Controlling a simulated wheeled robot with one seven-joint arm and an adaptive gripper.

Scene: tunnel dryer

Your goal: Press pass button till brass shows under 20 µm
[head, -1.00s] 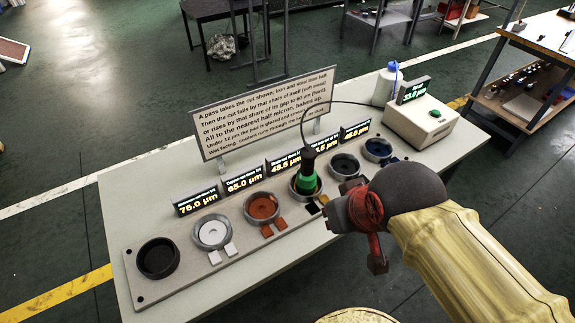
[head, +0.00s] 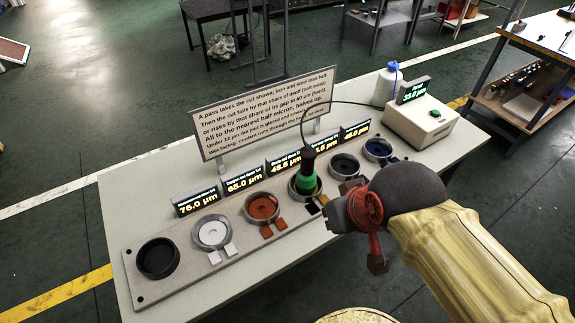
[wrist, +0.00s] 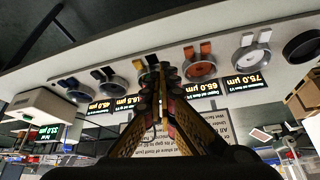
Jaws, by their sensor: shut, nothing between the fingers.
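A white box (head: 420,122) at the right end of the bench carries a small green button (head: 435,113) and a display (head: 412,91) with a µm figure, too small to read surely. A row of lit labels (head: 243,183) reads 75.0, 65.0, 48.5, one partly hidden figure, and 45.0 µm. I cannot tell which label is brass. My gripper (wrist: 152,68) is shut and empty in the wrist view, its fingertips before the middle of the dish row. In the head view it is near the front edge of the board, partly hidden by my arm.
Several round dishes sit on a grey board (head: 195,282), including an orange-filled one (head: 263,207). A text sign (head: 265,112) and a blue-capped bottle (head: 387,84) stand behind.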

